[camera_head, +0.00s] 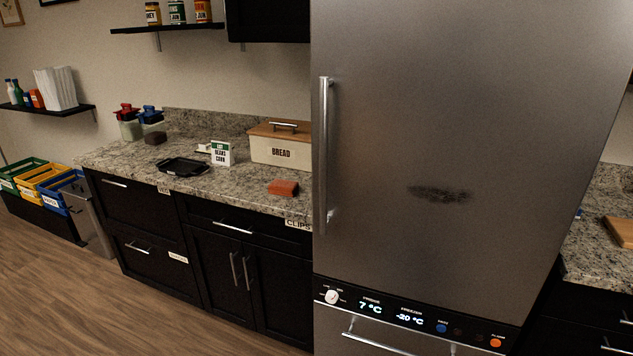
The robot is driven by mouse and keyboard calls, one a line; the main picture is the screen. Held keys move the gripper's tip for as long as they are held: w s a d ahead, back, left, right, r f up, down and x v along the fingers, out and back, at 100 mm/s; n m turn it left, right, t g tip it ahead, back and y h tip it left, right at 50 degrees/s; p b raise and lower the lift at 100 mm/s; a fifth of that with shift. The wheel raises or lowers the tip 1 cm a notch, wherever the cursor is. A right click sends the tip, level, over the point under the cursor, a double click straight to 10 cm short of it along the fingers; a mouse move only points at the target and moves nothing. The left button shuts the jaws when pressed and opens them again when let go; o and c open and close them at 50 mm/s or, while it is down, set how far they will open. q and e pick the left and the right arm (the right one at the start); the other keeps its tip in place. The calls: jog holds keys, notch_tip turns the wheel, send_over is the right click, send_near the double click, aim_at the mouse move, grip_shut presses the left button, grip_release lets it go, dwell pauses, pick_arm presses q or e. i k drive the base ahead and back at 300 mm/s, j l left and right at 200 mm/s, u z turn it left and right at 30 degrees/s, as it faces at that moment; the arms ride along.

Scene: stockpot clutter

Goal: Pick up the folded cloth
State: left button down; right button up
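A folded cloth (283,188), orange-red and small, lies flat on the granite counter (240,195). It is near the counter's front edge, just left of the steel fridge and in front of the bread box. Nothing covers it. Neither of my grippers shows in the head view.
The tall fridge (430,130) with a vertical handle (325,155) stands right of the cloth. A bread box (280,148), a small sign (222,153), a black tray (184,166) and lidded jars (130,124) stand on the counter. Wooden floor (90,310) in front is clear.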

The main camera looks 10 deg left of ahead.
aim_at(279, 187)
jog(key=i+j+z, duration=0.1)
jog(key=j, duration=0.25)
jog(key=i+j, duration=0.2)
jog(key=j, duration=0.2)
jog(key=i+j+z, duration=0.15)
jog(key=j, duration=0.25)
jog(key=i+j+z, duration=0.1)
jog(key=j, duration=0.3)
jog(key=i+j+z, duration=0.1)
jog(key=j, duration=0.3)
jog(key=i+j, duration=0.1)
jog(key=j, duration=0.3)
jog(key=z, duration=0.05)
